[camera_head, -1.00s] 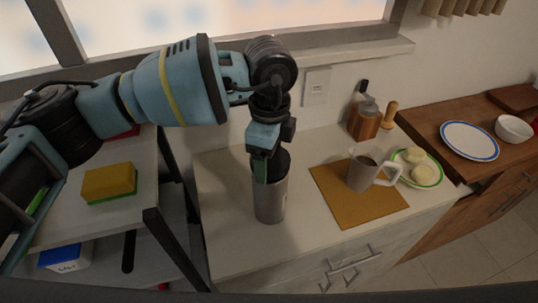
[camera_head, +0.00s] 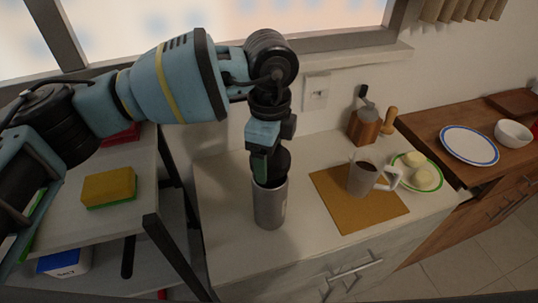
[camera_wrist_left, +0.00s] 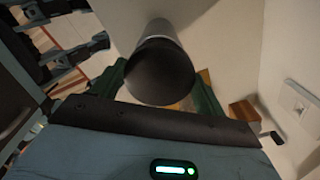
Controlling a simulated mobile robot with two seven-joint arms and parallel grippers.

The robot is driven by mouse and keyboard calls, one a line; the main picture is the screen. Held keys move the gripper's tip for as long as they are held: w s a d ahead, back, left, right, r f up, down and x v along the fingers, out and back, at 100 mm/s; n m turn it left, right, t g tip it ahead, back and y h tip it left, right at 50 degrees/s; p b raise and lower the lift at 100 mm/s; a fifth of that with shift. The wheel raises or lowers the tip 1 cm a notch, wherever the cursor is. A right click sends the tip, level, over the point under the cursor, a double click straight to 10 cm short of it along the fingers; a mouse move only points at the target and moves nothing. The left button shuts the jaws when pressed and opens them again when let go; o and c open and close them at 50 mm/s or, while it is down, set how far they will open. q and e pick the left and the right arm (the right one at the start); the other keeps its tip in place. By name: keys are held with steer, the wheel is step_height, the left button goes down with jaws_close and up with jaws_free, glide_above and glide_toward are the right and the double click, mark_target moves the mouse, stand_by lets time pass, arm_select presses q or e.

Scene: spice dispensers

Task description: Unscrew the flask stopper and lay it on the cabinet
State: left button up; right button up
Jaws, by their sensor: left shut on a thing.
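The grey metal flask (camera_head: 270,207) stands upright on the white cabinet top (camera_head: 230,240). Its black stopper (camera_head: 282,161) is at the flask's mouth, and part of the flask's rim shows below it. I cannot tell whether the stopper is still threaded in. My left gripper (camera_head: 270,165) comes down from above and is shut on the stopper. In the left wrist view, the round black stopper top (camera_wrist_left: 160,72) sits between the two green fingers, with the grey flask (camera_wrist_left: 160,30) behind it. My right gripper is not in view.
A brown board (camera_head: 335,205) with a coffee mug (camera_head: 362,179) lies right of the flask. A plate of pale rounds (camera_head: 418,176) and a wooden grinder (camera_head: 365,124) stand beyond. Bare cabinet top lies left and front of the flask. A shelf with a sponge (camera_head: 108,187) stands left.

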arm_select(q)
steer(key=shift+r, duration=1.5)
steer(key=shift+f, duration=0.1)
